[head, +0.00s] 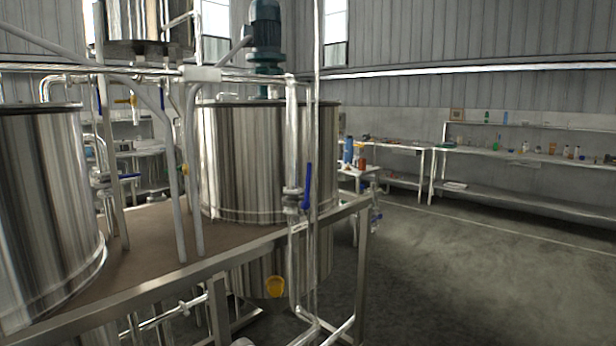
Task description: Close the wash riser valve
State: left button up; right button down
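A vertical steel pipe (291,130) runs in front of the right-hand tank. A valve (292,197) sits on it near the platform edge. Its blue lever handle (307,187) stands upright, about parallel to the pipe. I see no label naming it as the wash riser valve. Neither of my grippers is in view.
Steel tanks stand left (45,200) and centre (240,160) on a metal-edged platform (190,280). A green motor (265,35) tops the centre one. Shelving (540,190) lines the back right. The floor (470,270) at right is clear.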

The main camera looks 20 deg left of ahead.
aim_at(308, 183)
jog(key=u, duration=0.35)
jog(key=i, duration=0.75)
jog(key=u, duration=0.5)
jog(key=k, duration=1.2)
jog(key=z, duration=0.75)
jog(key=i, duration=1)
jog(key=z, duration=0.15)
